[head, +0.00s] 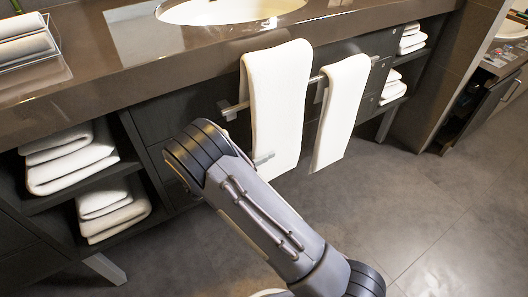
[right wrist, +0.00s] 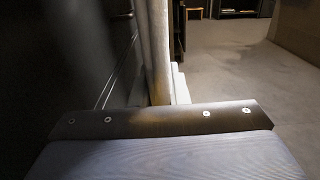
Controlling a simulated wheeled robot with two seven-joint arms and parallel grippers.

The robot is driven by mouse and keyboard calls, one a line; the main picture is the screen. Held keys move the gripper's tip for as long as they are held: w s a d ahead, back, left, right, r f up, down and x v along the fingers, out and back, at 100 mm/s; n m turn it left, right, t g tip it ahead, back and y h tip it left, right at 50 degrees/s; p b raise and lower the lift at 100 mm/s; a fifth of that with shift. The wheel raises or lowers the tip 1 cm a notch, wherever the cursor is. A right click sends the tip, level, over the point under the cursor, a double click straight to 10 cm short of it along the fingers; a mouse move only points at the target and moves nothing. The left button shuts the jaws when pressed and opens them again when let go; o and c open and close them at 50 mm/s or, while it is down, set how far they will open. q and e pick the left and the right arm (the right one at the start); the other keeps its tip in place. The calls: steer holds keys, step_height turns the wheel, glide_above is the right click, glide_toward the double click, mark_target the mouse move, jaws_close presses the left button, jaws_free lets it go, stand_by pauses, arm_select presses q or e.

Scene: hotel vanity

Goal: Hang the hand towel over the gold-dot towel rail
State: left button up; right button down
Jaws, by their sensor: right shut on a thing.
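A white towel (head: 276,100), which I take as the hand towel, hangs upright at the left part of a metal rail (head: 236,108) under the counter. Its top edge shows above the rail line. I cannot tell whether it rests on the rail or is in front of it. My right gripper (head: 263,159) is mostly hidden behind my arm; its tip shows at the towel's lower left edge, shut on the towel. In the right wrist view a pale upright strip (right wrist: 157,50), likely the towel edge-on, stands beyond my gripper. No gold dot is discernible. My left gripper is out of view.
A second white towel (head: 340,112) hangs on the rail's right part, close beside the first. The brown counter (head: 160,62) with a sink (head: 225,10) overhangs the rail. Folded towels (head: 75,160) fill the side shelves. The floor (head: 400,200) at right is clear.

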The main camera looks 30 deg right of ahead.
mark_target(263, 174)
steer(key=shift+f+b, duration=2.7)
steer(key=shift+f, duration=2.1)
steer(key=c, duration=1.3)
jaws_free()
steer(key=shift+a, duration=0.1)
steer(key=a, duration=0.2)
steer(key=a+p, duration=0.1)
steer(key=a, duration=0.2)
steer(key=a+p, duration=0.1)
steer(key=a, duration=0.1)
steer(key=shift+s+a, duration=0.3)
